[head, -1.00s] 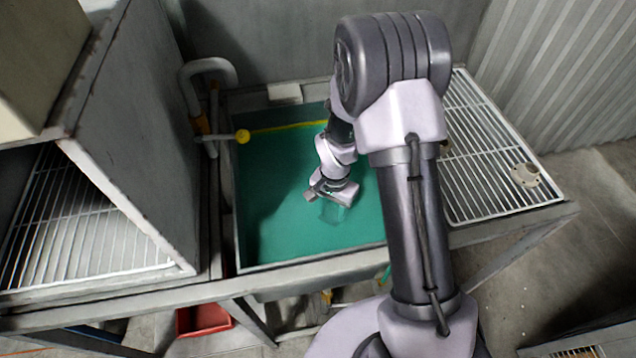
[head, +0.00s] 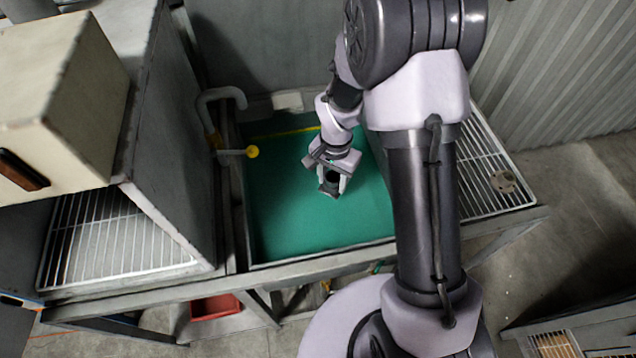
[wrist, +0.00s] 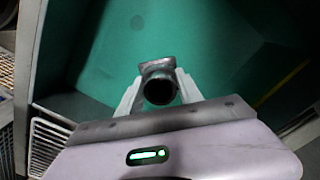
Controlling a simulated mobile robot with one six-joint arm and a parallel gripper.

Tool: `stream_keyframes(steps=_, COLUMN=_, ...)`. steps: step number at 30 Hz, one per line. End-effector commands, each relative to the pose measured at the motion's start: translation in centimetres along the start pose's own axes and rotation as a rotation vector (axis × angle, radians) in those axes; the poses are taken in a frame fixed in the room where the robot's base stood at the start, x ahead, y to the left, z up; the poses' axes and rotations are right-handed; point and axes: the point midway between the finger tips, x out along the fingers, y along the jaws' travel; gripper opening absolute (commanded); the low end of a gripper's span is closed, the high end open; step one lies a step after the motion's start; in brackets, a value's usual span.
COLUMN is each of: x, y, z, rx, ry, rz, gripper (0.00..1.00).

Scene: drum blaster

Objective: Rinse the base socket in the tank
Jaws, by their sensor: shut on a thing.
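My gripper (head: 331,184) is shut on a dark grey socket (wrist: 148,69), which has a round open end and a squarish flange. The socket is between the two pale fingers in the wrist view, its dark bore facing the camera. The tank (head: 249,225) is a grey-walled basin of green liquid. My gripper and the socket are over its middle, and they look clear of the surface. The far side of the socket is hidden.
A yellow-tipped pipe (head: 252,151) reaches over the tank's left rim. A grey hood (head: 165,150) with another rack (head: 110,240) stands left. A red tray (head: 214,307) lies below.

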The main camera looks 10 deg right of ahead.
Motion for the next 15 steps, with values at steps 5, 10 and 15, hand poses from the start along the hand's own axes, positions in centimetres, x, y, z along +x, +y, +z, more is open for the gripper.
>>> stream_keyframes(steps=5, x=-3.5, y=-0.1, z=0.0, rx=-0.001, ry=0.002, rz=-0.002, gripper=0.00)
stream_keyframes(steps=10, x=-6.2, y=-0.1, z=-0.1, rx=-0.001, ry=0.002, rz=-0.002, gripper=0.00)
stream_keyframes(steps=15, x=-8.3, y=0.0, z=0.0, rx=-0.001, ry=0.001, rz=-0.001, gripper=0.00)
